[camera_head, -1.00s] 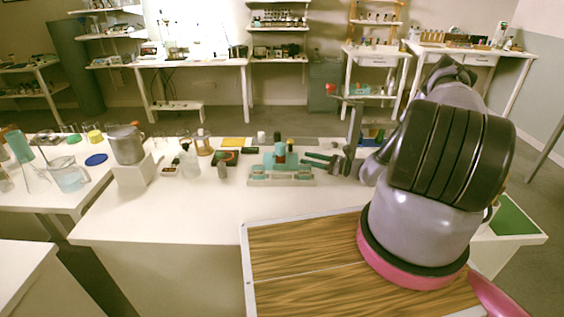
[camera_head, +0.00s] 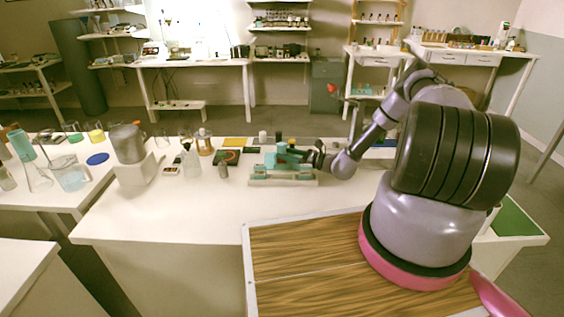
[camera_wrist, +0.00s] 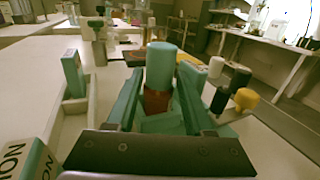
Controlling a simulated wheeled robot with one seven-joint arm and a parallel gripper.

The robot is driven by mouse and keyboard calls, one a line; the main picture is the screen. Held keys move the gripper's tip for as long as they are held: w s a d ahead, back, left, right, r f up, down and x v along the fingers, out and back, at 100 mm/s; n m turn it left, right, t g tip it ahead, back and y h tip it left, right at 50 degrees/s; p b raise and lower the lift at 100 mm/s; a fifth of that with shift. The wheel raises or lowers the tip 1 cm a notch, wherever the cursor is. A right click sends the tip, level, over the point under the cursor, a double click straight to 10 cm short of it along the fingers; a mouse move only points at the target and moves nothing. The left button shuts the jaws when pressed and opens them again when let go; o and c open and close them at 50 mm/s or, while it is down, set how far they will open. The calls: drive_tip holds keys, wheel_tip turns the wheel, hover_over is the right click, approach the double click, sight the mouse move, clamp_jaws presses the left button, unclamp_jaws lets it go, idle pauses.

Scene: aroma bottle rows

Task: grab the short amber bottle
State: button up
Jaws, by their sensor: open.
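In the wrist view a bottle with a tall teal cap and a short reddish-amber body (camera_wrist: 157,101) stands between the two green fingers of my gripper (camera_wrist: 158,92). The fingers are open, one on each side of it; I cannot tell whether either touches it. In the head view my gripper (camera_head: 300,154) reaches in from the right at the small bottle group above a pale rack (camera_head: 283,182). The bottle's amber body is too small to make out there.
Right of the fingers stand bottles with white (camera_wrist: 215,66), black (camera_wrist: 241,77) and yellow (camera_wrist: 246,97) caps. A teal box (camera_wrist: 73,72) stands to the left. A beaker on a white stand (camera_head: 133,170) is further left in the head view. The table front is clear.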

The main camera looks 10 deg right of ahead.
clamp_jaws()
